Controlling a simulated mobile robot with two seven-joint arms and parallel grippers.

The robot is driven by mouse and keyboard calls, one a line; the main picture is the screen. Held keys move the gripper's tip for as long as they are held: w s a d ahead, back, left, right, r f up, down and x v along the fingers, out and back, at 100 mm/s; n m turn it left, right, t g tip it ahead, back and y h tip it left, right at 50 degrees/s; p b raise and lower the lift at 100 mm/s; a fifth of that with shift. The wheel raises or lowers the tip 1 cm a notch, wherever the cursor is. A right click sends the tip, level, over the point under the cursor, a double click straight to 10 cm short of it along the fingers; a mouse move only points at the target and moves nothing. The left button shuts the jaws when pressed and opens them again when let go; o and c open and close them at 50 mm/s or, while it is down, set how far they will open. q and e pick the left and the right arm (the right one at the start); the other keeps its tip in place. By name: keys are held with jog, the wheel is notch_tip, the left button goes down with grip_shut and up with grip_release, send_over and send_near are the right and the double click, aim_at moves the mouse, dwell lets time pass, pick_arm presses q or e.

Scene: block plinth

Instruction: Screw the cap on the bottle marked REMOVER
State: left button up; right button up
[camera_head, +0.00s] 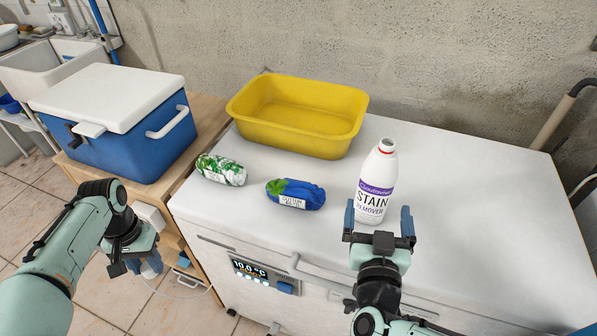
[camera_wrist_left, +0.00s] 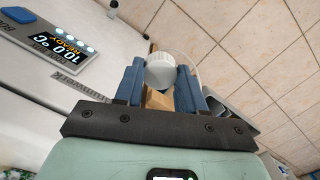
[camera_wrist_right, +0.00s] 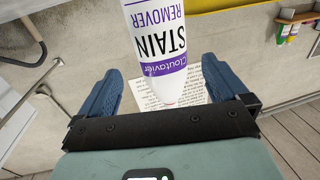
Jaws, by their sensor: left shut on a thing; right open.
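The white bottle marked STAIN REMOVER (camera_head: 375,185) stands upright on the white appliance top, with no cap on its neck and a red ring below the mouth. My right gripper (camera_head: 379,217) is open at the near side of the bottle. In the right wrist view the bottle (camera_wrist_right: 160,45) shows between the spread blue fingers, with gaps on both sides. My left gripper (camera_head: 147,266) is low at the left, off the appliance's front. In the left wrist view it is shut on a white ribbed cap (camera_wrist_left: 160,70). The head view shows the cap poorly.
A yellow basin (camera_head: 300,148) stands at the back of the white appliance (camera_head: 470,220). A green-and-white pack (camera_head: 221,170) and a blue pack (camera_head: 296,194) lie left of the bottle. A blue cooler (camera_head: 125,135) stands at left. The appliance top right of the bottle is clear.

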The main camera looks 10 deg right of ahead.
aim_at(377, 195)
pick_arm(q)
jog(key=r+p, duration=0.1)
jog(key=r, duration=0.1)
jog(key=r+p, duration=0.3)
jog(key=r, duration=0.2)
jog(key=shift+s, duration=0.25)
pick_arm(e)
jog(key=shift+r+x, duration=0.2)
jog(key=shift+x, duration=0.75)
pick_arm(q)
jog(key=shift+f, duration=0.25)
pick_arm(e)
jog(key=shift+x, duration=1)
jog(key=shift+w+f, duration=0.15)
jog(key=shift+w+d, duration=0.1)
pick_arm(q)
jog(key=shift+r, duration=0.25)
pick_arm(e)
jog(key=x, duration=0.2)
jog(key=r+x, duration=0.1)
jog(key=x, duration=0.2)
